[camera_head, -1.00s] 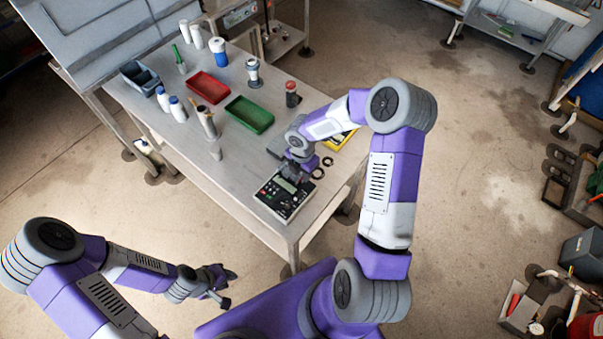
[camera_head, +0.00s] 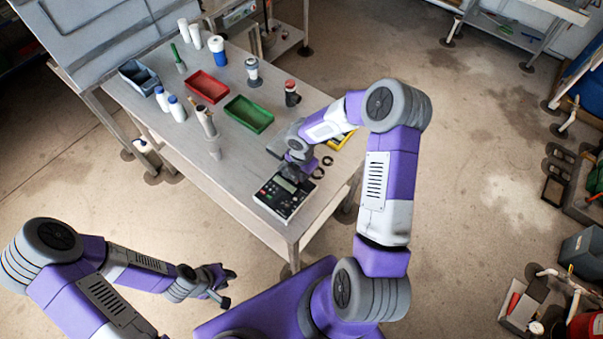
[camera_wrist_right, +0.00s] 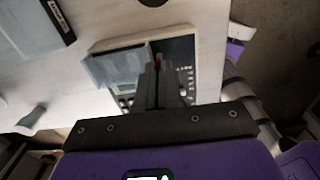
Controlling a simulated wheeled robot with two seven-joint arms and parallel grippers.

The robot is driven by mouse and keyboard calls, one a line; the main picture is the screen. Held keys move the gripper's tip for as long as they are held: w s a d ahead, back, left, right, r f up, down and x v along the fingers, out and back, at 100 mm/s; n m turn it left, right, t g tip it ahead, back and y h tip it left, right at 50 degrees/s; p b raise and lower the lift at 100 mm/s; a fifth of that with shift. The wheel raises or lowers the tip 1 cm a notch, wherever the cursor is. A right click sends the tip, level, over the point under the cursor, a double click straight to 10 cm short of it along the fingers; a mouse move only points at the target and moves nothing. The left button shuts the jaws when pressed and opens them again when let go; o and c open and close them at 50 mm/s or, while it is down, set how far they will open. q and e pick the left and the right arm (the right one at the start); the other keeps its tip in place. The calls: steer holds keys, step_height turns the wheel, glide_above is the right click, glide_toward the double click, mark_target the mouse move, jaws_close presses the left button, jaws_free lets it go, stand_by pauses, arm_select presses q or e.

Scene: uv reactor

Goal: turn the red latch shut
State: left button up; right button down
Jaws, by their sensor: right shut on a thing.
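A dark box-shaped device (camera_head: 275,197) with a small display and buttons sits near the front corner of the table. My right gripper (camera_head: 289,179) reaches down onto its far side. In the right wrist view its fingers (camera_wrist_right: 158,68) are closed together over the device's dark panel (camera_wrist_right: 181,50). A small red piece, the latch (camera_wrist_right: 159,60), shows at the fingertips; the fingers hide most of it, so its angle cannot be told. In the head view the latch is hidden behind my gripper. My left gripper (camera_head: 228,288) is open and empty, off the table.
Red (camera_head: 206,86) and green (camera_head: 249,113) trays, bottles and a red-capped container (camera_head: 292,93) stand farther back on the table. A yellow-edged item (camera_head: 341,141) and black rings (camera_head: 318,173) lie near my right wrist. The table (camera_head: 240,175) left of the device is clear.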

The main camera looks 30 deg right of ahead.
steer(key=shift+m, duration=0.3)
steer(key=m+b, duration=0.2)
steer(key=m, duration=0.1)
steer(key=shift+w+m+b, duration=0.15)
steer(key=shift+m+b, duration=0.15)
steer(key=shift+b, duration=0.05)
steer(key=m+b, duration=0.3)
steer(key=m, duration=0.2)
steer(key=shift+w, duration=0.1)
steer(key=m+b, duration=0.2)
steer(key=m, duration=0.3)
steer(key=shift+w+d+m+b, duration=0.1)
steer(key=shift+m+b, duration=0.65)
steer(key=shift+m, duration=1.05)
steer(key=shift+r, duration=0.1)
steer(key=c, duration=1.3)
jaws_free()
